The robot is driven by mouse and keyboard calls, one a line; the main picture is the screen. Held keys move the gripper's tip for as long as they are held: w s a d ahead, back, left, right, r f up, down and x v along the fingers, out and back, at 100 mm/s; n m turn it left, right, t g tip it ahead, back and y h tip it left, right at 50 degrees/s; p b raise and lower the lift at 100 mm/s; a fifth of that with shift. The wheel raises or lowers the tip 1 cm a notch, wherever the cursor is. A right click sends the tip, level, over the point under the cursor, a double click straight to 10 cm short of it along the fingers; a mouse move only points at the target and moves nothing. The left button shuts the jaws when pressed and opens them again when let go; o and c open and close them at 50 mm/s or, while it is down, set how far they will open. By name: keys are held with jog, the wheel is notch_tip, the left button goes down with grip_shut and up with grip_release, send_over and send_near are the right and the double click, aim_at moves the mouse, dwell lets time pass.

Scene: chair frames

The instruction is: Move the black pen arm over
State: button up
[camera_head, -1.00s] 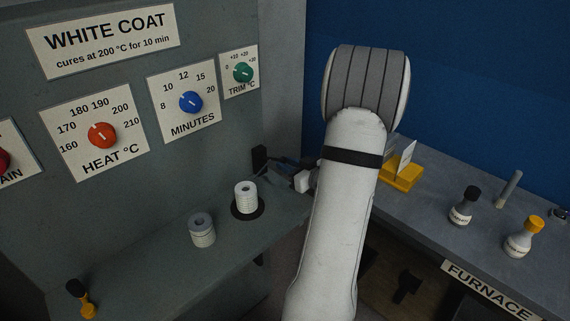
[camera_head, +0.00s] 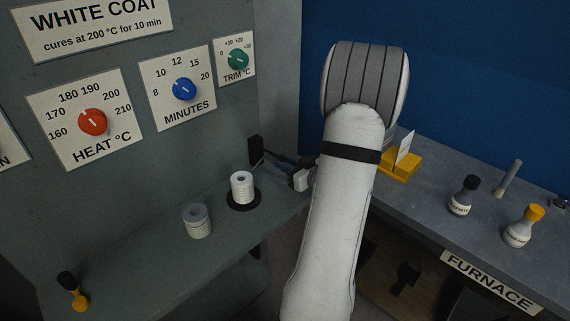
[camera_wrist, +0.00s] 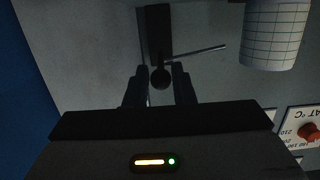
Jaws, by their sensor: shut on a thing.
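The black pen arm shows in the wrist view as a black upright bar with a round knob (camera_wrist: 160,77) at its end and a thin grey rod (camera_wrist: 203,50) reaching right toward the chart drum. My gripper (camera_wrist: 160,90) is shut on the knob end, one dark finger on each side. In the head view my gripper (camera_head: 292,165) is small, dark and partly hidden by my own white arm. The white chart drum with a grid (camera_wrist: 272,38) stands to the right in the wrist view, and it also shows on a black disc in the head view (camera_head: 242,187).
A second, greyish roll (camera_head: 197,221) stands on the ledge, with a black-and-yellow item (camera_head: 74,292) at the front left. Red (camera_head: 93,122), blue (camera_head: 184,88) and green (camera_head: 238,59) dials sit on the panel. Bottles (camera_head: 463,195) and a yellow card holder (camera_head: 401,163) stand on the right bench.

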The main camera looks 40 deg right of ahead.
jog(key=shift+f, duration=0.1)
jog(key=shift+f+b, duration=0.4)
jog(key=o, duration=0.8)
jog(key=shift+r, duration=0.1)
jog(key=shift+o, duration=0.2)
jog(key=s, duration=0.5)
jog(key=s+r+b, duration=0.1)
jog(key=s, duration=0.1)
jog(key=shift+s+d+r, duration=0.1)
jog(key=shift+s+d, duration=0.2)
jog(key=shift+s, duration=0.1)
